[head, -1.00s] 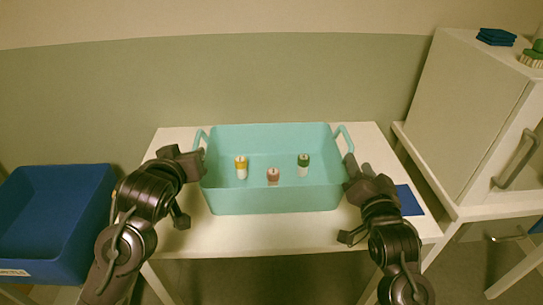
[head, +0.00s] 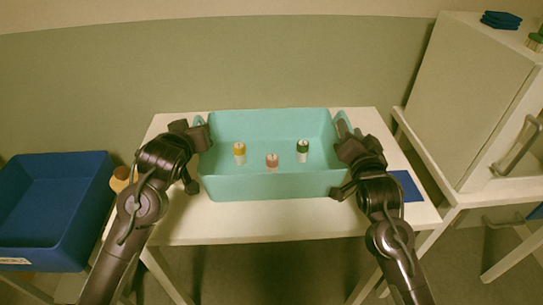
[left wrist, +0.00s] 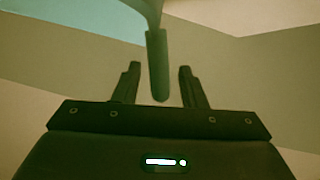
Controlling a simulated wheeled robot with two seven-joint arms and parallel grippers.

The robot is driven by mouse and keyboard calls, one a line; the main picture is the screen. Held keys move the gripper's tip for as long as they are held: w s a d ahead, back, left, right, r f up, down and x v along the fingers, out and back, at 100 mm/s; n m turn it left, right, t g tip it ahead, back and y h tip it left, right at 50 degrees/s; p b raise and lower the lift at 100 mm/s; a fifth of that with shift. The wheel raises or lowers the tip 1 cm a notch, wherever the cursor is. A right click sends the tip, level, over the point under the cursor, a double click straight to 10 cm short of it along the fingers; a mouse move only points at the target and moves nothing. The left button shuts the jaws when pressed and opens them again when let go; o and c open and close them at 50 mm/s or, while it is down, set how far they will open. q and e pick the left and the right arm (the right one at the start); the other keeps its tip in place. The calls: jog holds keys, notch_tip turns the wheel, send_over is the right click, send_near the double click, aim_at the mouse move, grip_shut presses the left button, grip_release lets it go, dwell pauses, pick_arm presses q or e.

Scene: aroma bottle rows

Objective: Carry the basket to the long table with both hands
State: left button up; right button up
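The turquoise basket (head: 275,186) stands on a white table (head: 270,222), with a looped handle at each end. It holds a yellow-capped bottle (head: 239,153), a pink-capped one (head: 272,162) and a green-capped one (head: 303,150), all upright. My left gripper (head: 205,134) is at the left handle. In the left wrist view the handle (left wrist: 158,65) hangs between the open fingers (left wrist: 160,88), with gaps on both sides. My right gripper (head: 350,133) is at the right handle, which it partly hides; its fingers look apart.
A blue bin (head: 50,215) stands at the left. A tan object (head: 122,178) shows beside my left arm. At the right, a white cabinet (head: 470,100) with blue cloths (head: 502,20) on top stands on another white table. A flat blue item (head: 405,187) lies right of the basket.

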pick_arm(q)
jog(key=shift+w+f, duration=0.25)
jog(key=shift+w, duration=0.4)
pick_arm(e)
jog(key=shift+w, duration=0.7)
pick_arm(q)
grip_shut()
pick_arm(e)
grip_shut()
jog(key=shift+r, duration=0.1)
